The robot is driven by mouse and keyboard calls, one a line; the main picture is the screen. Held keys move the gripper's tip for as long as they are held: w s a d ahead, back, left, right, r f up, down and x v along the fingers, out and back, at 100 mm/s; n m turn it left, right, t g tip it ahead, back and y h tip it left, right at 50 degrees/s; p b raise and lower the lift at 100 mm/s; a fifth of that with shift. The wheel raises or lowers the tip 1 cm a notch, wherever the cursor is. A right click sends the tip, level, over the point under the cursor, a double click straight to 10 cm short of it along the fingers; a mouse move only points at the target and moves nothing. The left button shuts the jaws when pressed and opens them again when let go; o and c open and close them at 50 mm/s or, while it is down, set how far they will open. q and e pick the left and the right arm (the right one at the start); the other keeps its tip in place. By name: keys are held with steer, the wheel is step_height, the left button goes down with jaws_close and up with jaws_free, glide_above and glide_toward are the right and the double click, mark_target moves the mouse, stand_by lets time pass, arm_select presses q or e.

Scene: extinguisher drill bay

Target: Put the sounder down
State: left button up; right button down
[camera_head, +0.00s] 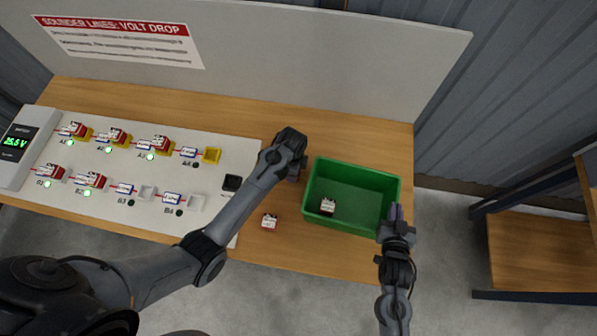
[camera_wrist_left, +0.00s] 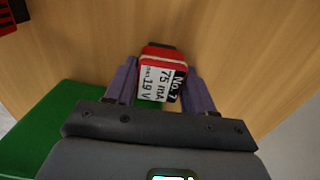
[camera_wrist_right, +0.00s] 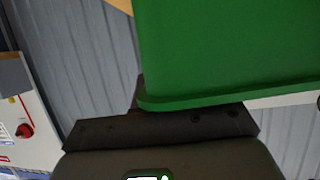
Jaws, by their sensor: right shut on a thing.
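A red sounder (camera_wrist_left: 160,77) with a white and black label reading No. 7, 75 mA, stands between the purple fingers of my left gripper (camera_wrist_left: 160,82) in the left wrist view. The fingers are spread on either side with a narrow gap, so this gripper looks open around it. In the head view my left gripper (camera_head: 293,175) is low over the table, just left of the green bin (camera_head: 312,205), and hides that sounder.
One sounder (camera_head: 328,206) lies in the bin and another (camera_head: 269,221) on the table (camera_head: 300,252) left of it. A white board (camera_head: 225,160) with rows of sounders and sockets lies at left. A grey panel (camera_head: 330,70) stands behind. Bare table shows behind the bin.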

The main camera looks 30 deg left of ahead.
arm_select(q)
steer(key=c, duration=0.6)
step_height(320, 180, up, 9)
steer(key=shift+w+r, duration=0.2)
steer(key=shift+r, duration=0.1)
steer(key=w+d+r, duration=0.1)
steer(key=w+d, duration=0.3)
steer(key=w, duration=0.4)
steer(key=w+d+r, duration=0.1)
steer(key=d+r, duration=0.1)
steer(key=d, duration=0.4)
steer(key=w+d+r, duration=0.2)
steer(key=d+r, duration=0.1)
steer(key=d, duration=0.3)
steer(key=m, duration=0.1)
glide_above(354, 209)
step_height(354, 209, down, 14)
steer(key=shift+f, duration=0.1)
steer(key=shift+w+f, duration=0.1)
steer(key=shift+f, duration=0.2)
